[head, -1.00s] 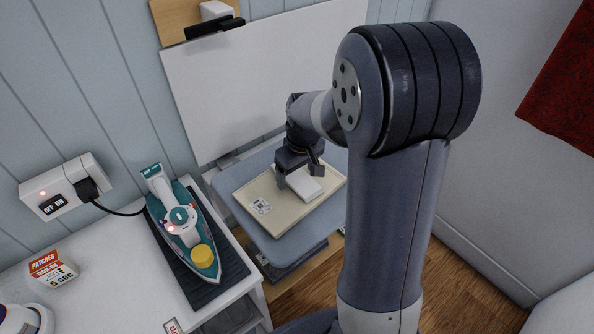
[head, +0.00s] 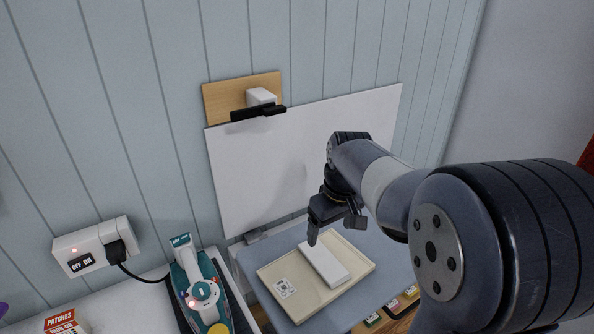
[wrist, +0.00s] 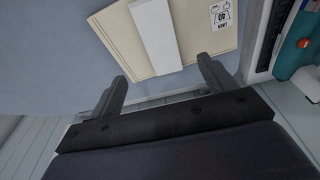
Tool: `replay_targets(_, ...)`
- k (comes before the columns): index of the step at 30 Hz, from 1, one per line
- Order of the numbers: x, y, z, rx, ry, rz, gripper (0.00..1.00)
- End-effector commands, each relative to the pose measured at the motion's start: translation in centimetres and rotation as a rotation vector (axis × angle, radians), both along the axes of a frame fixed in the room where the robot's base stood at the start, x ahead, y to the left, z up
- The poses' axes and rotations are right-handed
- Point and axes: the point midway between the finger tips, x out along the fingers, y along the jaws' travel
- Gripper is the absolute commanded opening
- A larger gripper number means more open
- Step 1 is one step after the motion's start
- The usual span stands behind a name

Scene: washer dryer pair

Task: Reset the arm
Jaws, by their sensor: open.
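A teal iron (head: 203,292) stands on the white counter at lower left, plugged into a wall socket (head: 92,247). A patches box (head: 62,325) is at the bottom left.

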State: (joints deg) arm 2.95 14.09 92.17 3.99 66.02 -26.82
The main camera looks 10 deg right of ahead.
Motion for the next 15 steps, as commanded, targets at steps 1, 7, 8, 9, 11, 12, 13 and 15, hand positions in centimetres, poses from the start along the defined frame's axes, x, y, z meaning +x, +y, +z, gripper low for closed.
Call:
replay_targets(1,0.0,0.0,0.0,0.0,0.0,0.0,0.79)
replay_targets(7,0.0,0.0,-0.1,0.0,0.001,0.0,0.79)
replay_targets(8,0.0,0.0,-0.2,0.001,0.001,0.0,0.79)
replay_targets(9,0.0,0.0,-0.4,0.0,0.002,0.0,0.79)
replay_targets(11,0.1,0.1,-1.0,0.001,0.004,0.0,0.79)
replay_targets(12,0.1,0.1,-1.4,0.001,0.004,0.0,0.79)
replay_targets(13,0.2,0.1,-1.8,0.0,0.004,0.0,0.79)
replay_targets(15,0.3,0.2,-3.0,0.001,0.006,0.0,0.79)
